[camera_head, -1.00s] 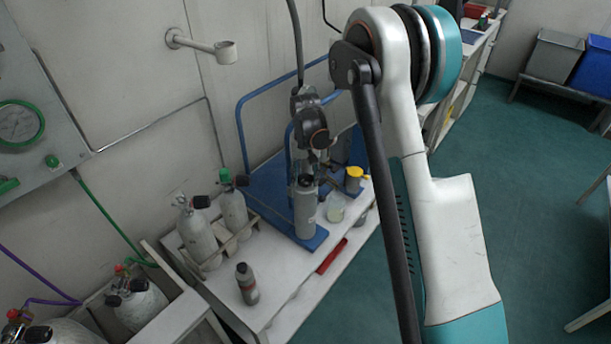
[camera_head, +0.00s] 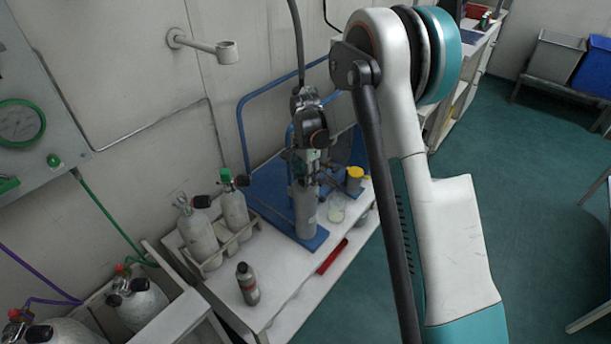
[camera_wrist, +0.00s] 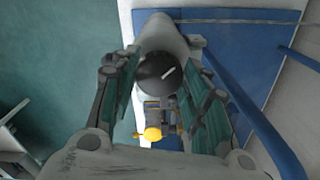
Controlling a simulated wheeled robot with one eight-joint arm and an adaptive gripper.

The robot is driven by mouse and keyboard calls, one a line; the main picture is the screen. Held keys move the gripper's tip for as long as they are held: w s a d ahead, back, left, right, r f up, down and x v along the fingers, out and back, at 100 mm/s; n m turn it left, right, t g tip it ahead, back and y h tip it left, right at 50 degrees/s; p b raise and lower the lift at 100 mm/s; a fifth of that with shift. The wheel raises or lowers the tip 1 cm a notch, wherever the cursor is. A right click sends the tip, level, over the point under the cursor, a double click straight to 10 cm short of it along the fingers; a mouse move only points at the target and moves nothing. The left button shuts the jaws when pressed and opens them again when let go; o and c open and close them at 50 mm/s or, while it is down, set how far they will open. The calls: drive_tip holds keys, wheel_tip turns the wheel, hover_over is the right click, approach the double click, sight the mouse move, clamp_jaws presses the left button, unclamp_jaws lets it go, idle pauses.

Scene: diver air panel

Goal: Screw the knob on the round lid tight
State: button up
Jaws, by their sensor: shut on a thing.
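A grey cylinder (camera_head: 306,215) stands upright on a blue base on the white bench in the head view. In the wrist view its pale body (camera_wrist: 160,35) shows beyond a dark round knob (camera_wrist: 155,74) with a white line on it. My gripper (camera_head: 305,170) is over the top of the cylinder, pointing down. The gripper hides the knob in the head view, and the lid under the knob is not clearly visible.
A red bar (camera_head: 332,257) lies at the bench's front edge. Several gas cylinders (camera_head: 198,232) stand left, with a small grey bottle (camera_head: 247,284) in front. Blue rails (camera_head: 243,125) rise behind.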

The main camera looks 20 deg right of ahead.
drive_tip(key=m, duration=0.4)
drive_tip(key=shift+m, duration=0.3)
drive_tip(key=shift+w+m, duration=0.1)
drive_tip(key=shift+m, duration=1.6)
drive_tip(key=o, duration=1.1)
wheel_tip(320, 180, up, 12)
drive_tip(key=shift+r, duration=0.1)
